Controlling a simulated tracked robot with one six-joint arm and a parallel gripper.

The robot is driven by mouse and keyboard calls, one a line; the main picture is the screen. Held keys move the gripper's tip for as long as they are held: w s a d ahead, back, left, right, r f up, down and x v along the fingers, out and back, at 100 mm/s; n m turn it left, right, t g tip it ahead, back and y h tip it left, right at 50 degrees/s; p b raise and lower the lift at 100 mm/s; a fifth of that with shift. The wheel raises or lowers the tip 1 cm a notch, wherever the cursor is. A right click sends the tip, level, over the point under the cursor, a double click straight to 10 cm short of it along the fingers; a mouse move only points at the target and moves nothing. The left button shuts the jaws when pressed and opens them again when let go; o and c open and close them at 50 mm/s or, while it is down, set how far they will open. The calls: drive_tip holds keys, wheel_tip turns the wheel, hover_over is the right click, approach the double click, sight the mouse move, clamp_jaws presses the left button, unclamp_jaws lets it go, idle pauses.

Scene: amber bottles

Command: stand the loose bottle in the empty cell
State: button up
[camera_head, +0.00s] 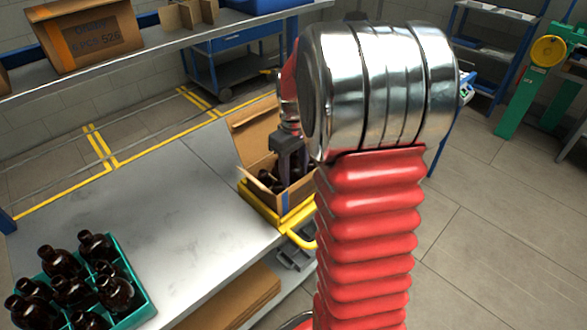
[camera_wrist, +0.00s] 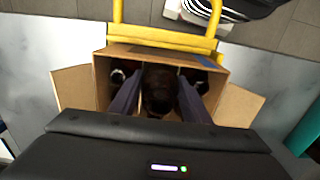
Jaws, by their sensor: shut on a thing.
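My gripper (camera_head: 292,165) reaches down into the open cardboard box (camera_head: 303,190) on the bench's right end. In the wrist view its two dark fingers (camera_wrist: 158,98) are shut on a dark amber bottle (camera_wrist: 158,80), seen from above between them. The bottle is within the box's walls, between cardboard dividers. Whether its base touches the box floor is hidden. Other dark bottles show in the box to the left (camera_wrist: 117,76) and right (camera_wrist: 201,84) of the held one. The box flaps are folded outward.
The box stands in a yellow carrier (camera_head: 262,216) with a handle. A teal crate (camera_head: 139,288) with several amber bottles stands at the bench's lower left. The grey bench top (camera_head: 180,205) between is clear. A shelf (camera_head: 165,35) with a carton (camera_head: 90,38) runs behind.

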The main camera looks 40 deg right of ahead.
idle(0.6)
drive_tip(key=o, duration=1.2)
wheel_tip(320, 180, up, 14)
drive_tip(key=shift+f, duration=0.15)
idle(0.9)
